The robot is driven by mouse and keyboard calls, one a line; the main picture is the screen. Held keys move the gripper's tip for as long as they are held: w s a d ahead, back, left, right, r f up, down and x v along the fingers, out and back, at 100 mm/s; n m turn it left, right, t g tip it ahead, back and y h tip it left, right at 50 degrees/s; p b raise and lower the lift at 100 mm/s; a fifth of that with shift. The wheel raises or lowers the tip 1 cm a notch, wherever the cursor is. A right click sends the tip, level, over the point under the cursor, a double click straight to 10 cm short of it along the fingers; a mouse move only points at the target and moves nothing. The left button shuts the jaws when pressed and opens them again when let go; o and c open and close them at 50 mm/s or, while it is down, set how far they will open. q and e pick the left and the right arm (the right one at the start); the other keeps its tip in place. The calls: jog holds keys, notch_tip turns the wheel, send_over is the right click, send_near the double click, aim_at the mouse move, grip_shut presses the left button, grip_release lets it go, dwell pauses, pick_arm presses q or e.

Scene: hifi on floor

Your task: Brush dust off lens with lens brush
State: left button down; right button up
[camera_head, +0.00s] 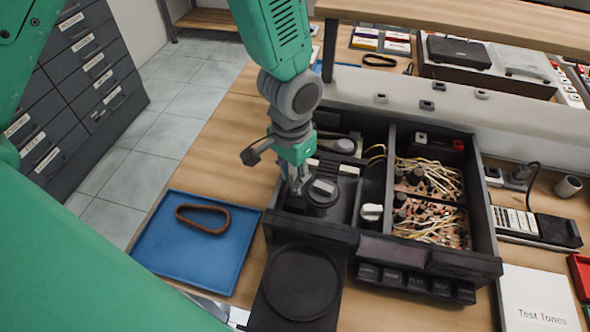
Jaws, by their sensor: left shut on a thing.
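My left gripper (297,188) points down into the left part of an opened black hi-fi unit (312,230). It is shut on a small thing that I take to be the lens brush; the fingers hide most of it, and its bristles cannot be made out. Right beside the fingertips is a dark round part with a grey top (323,194), inside the unit. The lens itself cannot be told apart at this size and may be hidden by the gripper. My right gripper is not in view.
A blue tray (168,250) with a brown belt loop (203,219) lies left of the unit. A black round-topped piece (300,283) lies in front. Circuit boards with loose wires (430,200) fill the unit's right side. A white "Test Tones" case (538,300) lies at right.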

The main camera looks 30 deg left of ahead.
pick_arm(q)
jog(key=shift+r+p, duration=0.2)
jog(key=shift+p, duration=0.3)
dwell(0.3)
jog(key=shift+d+p, duration=0.25)
jog(key=shift+p, duration=0.05)
dwell(0.4)
jog(key=shift+f, duration=0.2)
dwell(1.1)
jog(key=shift+w+a, duration=0.15)
jog(key=shift+w, duration=0.45)
jog(key=shift+w+a, duration=0.1)
jog(key=shift+w, duration=0.2)
jog(key=shift+r+p, duration=0.25)
jog(key=shift+p, duration=0.7)
dwell(0.5)
jog(key=shift+f, duration=0.25)
dwell(1.1)
jog(key=shift+s+d, duration=0.25)
jog(key=shift+s, duration=0.65)
